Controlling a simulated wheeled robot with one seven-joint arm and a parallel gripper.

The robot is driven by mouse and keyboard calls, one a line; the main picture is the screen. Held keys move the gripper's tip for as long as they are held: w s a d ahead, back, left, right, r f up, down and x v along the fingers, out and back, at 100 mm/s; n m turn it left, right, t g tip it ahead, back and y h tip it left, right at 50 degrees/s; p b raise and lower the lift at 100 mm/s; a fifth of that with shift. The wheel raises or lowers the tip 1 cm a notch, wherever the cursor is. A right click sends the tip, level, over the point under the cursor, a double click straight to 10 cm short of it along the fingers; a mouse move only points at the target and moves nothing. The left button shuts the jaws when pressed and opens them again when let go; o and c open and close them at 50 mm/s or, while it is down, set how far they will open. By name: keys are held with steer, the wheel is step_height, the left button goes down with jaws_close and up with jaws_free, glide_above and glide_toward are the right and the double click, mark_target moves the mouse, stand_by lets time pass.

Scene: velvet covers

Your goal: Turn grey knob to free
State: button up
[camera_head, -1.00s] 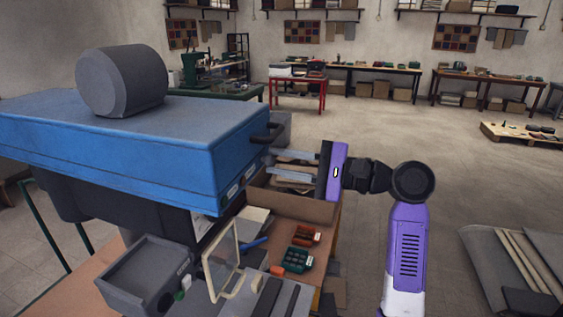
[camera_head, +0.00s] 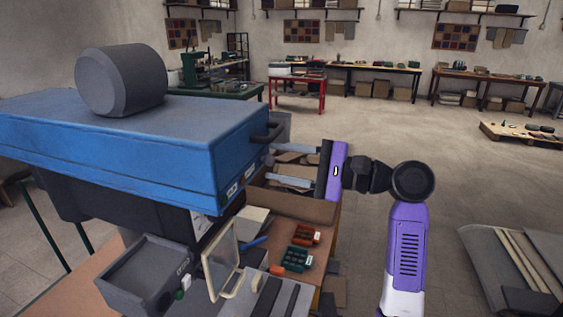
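A large dark grey cylinder (camera_head: 122,80), the only grey knob-like part I can make out, lies on its side on top of the blue machine head (camera_head: 150,140).
A black handle (camera_head: 266,132) sticks out of the blue head near my upper finger. Below are a cardboard box (camera_head: 290,205), a grey control box (camera_head: 150,275) with a green button, a clear guard plate (camera_head: 220,260) and small orange and green items. Open floor lies to the right.

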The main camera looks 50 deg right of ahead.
steer(key=b+v, duration=0.2)
steer(key=v, duration=0.5)
steer(key=shift+s, duration=0.35)
steer(key=shift+d, duration=0.1)
stand_by(0.4)
